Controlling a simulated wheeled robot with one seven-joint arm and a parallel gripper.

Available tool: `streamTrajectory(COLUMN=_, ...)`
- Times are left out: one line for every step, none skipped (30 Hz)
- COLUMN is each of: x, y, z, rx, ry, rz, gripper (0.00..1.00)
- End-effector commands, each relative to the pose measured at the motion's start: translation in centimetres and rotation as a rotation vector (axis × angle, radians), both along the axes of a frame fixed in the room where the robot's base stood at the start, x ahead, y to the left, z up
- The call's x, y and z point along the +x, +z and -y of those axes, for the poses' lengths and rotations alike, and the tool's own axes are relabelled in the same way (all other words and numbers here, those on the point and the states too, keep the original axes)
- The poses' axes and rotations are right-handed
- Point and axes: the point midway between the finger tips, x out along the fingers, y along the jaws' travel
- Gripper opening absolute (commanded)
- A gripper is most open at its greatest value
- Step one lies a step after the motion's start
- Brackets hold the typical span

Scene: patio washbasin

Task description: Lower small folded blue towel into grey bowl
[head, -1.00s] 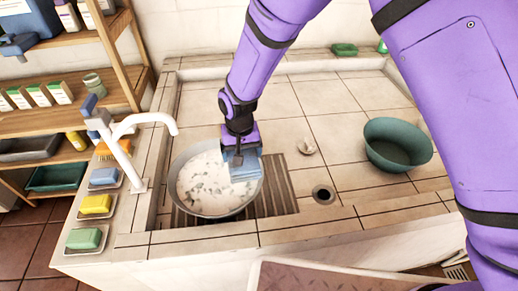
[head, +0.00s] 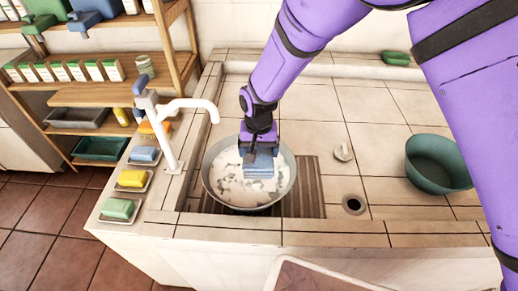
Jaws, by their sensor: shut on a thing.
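The grey bowl (head: 288,192) stands on the slatted drain grate under the white tap and holds whitish, foamy water with darker patches. My gripper (head: 259,150) points down over the right half of the bowl, inside its rim as seen from above. It is shut on the small folded blue towel (head: 259,165), which hangs below the fingers. The towel's lower edge appears at or just above the water; I cannot tell whether it touches. The fingertips are partly hidden by the towel and the wrist.
The white tap (head: 196,106) arches close at the bowl's left. Soap dishes with yellow soap (head: 132,178) and green soap (head: 117,209) line the left ledge. A dark green basin (head: 437,165) stands right. A drain hole (head: 353,204) and open tiles lie between.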

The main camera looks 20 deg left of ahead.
Motion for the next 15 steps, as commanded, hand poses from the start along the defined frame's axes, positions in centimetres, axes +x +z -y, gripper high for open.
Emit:
streamTrajectory(x=0.01, y=0.02, z=0.01, rx=0.000, ry=0.000, rz=0.000, gripper=0.64)
streamTrajectory(x=0.01, y=0.01, z=0.01, rx=0.000, ry=0.000, rz=0.000, gripper=0.64)
streamTrajectory(x=0.01, y=0.01, z=0.01, rx=0.000, ry=0.000, rz=0.000, gripper=0.64)
streamTrajectory(x=0.01, y=0.01, z=0.01, rx=0.000, ry=0.000, rz=0.000, gripper=0.64)
streamTrajectory(x=0.01, y=0.01, z=0.01, rx=0.000, ry=0.000, rz=0.000, gripper=0.64)
streamTrajectory(x=0.01, y=0.01, z=0.01, rx=0.000, ry=0.000, rz=0.000, gripper=0.64)
streamTrajectory(x=0.01, y=0.00, z=0.01, rx=0.000, ry=0.000, rz=0.000, gripper=0.64)
streamTrajectory(x=0.00, y=-0.03, z=0.01, rx=0.000, ry=0.000, rz=0.000, gripper=0.64)
streamTrajectory(x=0.00, y=-0.10, z=0.01, rx=0.000, ry=0.000, rz=0.000, gripper=0.64)
streamTrajectory(x=0.00, y=-0.18, z=0.01, rx=0.000, ry=0.000, rz=0.000, gripper=0.64)
streamTrajectory(x=0.00, y=-0.29, z=0.01, rx=0.000, ry=0.000, rz=0.000, gripper=0.64)
streamTrajectory(x=0.01, y=-0.46, z=0.02, rx=0.000, ry=0.000, rz=0.000, gripper=0.64)
streamTrajectory(x=0.01, y=-0.59, z=0.02, rx=0.000, ry=0.000, rz=-0.001, gripper=0.64)
streamTrajectory(x=0.01, y=-0.72, z=0.02, rx=0.000, ry=0.000, rz=-0.001, gripper=0.64)
streamTrajectory(x=0.01, y=-0.91, z=0.03, rx=-0.001, ry=0.000, rz=-0.001, gripper=0.64)
